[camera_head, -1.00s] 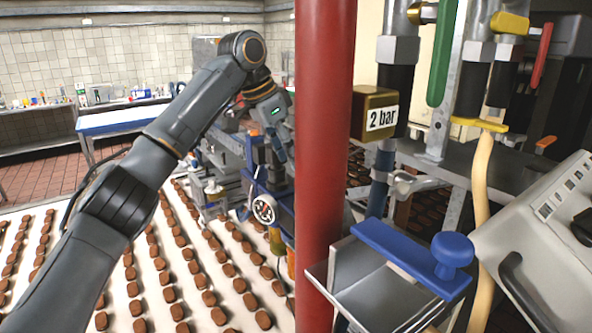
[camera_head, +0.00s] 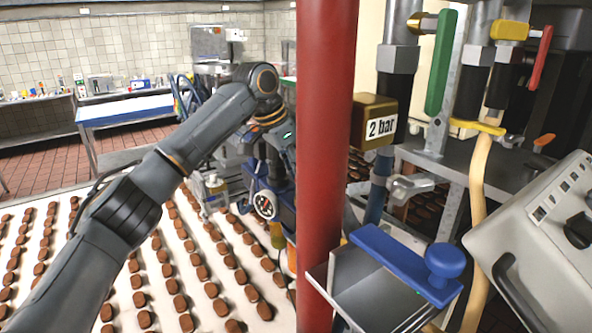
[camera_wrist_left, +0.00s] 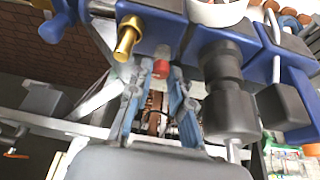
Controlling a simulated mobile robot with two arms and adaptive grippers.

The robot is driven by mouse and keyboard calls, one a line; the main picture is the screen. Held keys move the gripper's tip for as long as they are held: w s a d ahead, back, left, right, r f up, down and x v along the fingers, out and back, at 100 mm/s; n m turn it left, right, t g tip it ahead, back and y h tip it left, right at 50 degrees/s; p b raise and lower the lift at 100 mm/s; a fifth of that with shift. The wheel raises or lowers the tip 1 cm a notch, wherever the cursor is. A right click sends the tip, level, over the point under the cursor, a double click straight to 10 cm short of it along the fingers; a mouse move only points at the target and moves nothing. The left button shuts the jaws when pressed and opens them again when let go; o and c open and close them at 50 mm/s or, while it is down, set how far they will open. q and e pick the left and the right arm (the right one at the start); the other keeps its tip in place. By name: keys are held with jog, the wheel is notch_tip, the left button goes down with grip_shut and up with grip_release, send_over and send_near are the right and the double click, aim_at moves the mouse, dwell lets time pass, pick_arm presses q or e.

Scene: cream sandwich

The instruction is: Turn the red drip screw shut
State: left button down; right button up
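A small red piece (camera_wrist_left: 161,68), which looks like the red drip screw, shows in the left wrist view below a blue machine body (camera_wrist_left: 155,18). My left gripper (camera_wrist_left: 156,78) has its two blue-grey fingers apart, one on each side of the red piece as seen from the wrist. I cannot tell whether the tips are level with it or short of it, and no clear contact shows. In the head view my left arm reaches to the blue machine (camera_head: 268,200) behind the red post; the screw is hidden there. My right gripper is not in view.
A brass nozzle (camera_wrist_left: 127,38) and a dark cylinder (camera_wrist_left: 228,95) flank the left gripper closely. The red post (camera_head: 322,150) stands right of my arm. Rows of brown biscuits lie on the white belt (camera_head: 70,290).

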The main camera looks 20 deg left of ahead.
pick_arm(q)
jog(key=shift+w+r+m+h, duration=0.1)
jog(key=shift+m+h, duration=0.2)
jog(key=shift+m, duration=0.5)
jog(key=c, duration=1.2)
grip_release()
jog(key=v, duration=1.2)
jog(key=shift+w, duration=0.2)
